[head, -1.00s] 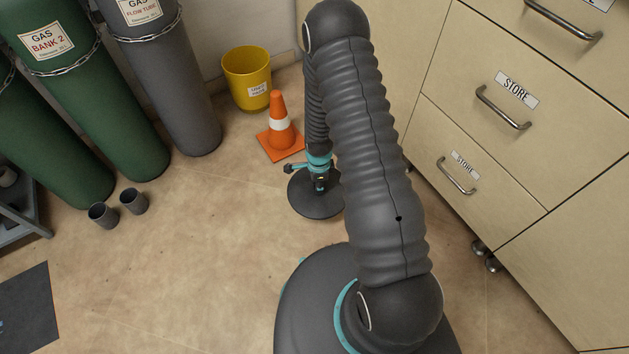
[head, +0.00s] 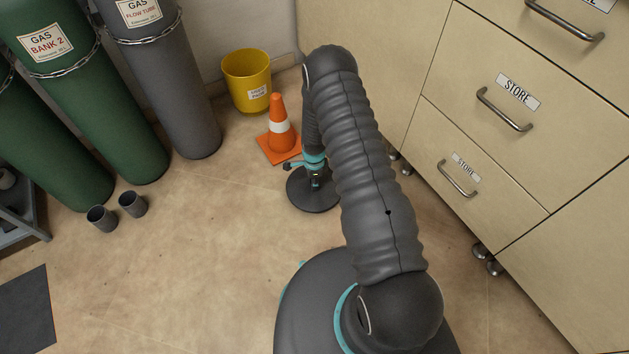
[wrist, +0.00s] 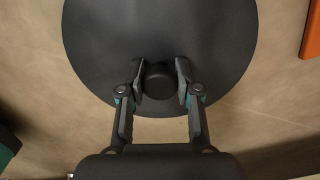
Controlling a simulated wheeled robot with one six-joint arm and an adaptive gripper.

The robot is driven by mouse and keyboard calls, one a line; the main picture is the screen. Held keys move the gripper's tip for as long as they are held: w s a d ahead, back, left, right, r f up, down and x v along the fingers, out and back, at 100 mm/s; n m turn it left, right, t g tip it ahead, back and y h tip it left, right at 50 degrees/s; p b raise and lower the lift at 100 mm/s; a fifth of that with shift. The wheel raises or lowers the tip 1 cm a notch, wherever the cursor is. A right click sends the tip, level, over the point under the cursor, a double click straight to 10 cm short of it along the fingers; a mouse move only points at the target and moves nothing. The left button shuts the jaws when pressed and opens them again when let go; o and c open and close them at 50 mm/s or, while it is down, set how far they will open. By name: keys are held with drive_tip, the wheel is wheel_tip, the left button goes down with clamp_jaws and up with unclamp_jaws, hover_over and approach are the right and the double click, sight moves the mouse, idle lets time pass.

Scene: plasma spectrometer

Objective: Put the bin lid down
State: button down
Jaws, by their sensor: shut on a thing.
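The bin lid is a dark round disc (head: 312,196) with a dark central knob (wrist: 158,82), and it shows large in the wrist view (wrist: 158,28). My gripper (head: 316,174) is above the lid in the head view, partly hidden by my arm. In the wrist view my gripper's two fingers (wrist: 159,74) are shut on the knob, one on each side. The lid looks level and low over the floor beside the orange cone. I cannot tell whether its underside touches the floor.
An orange cone (head: 280,135) stands just behind and left of the lid, with a yellow bin (head: 247,85) behind it. Cream drawers (head: 470,120) are to the right. Two grey cups (head: 118,212) and gas cylinders (head: 165,90) are left. Floor (head: 210,240) between is clear.

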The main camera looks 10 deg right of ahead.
drive_tip(key=shift+f+b, duration=0.2)
drive_tip(key=shift+b, duration=0.1)
drive_tip(key=c, duration=0.8)
unclamp_jaws()
drive_tip(key=shift+r, duration=0.1)
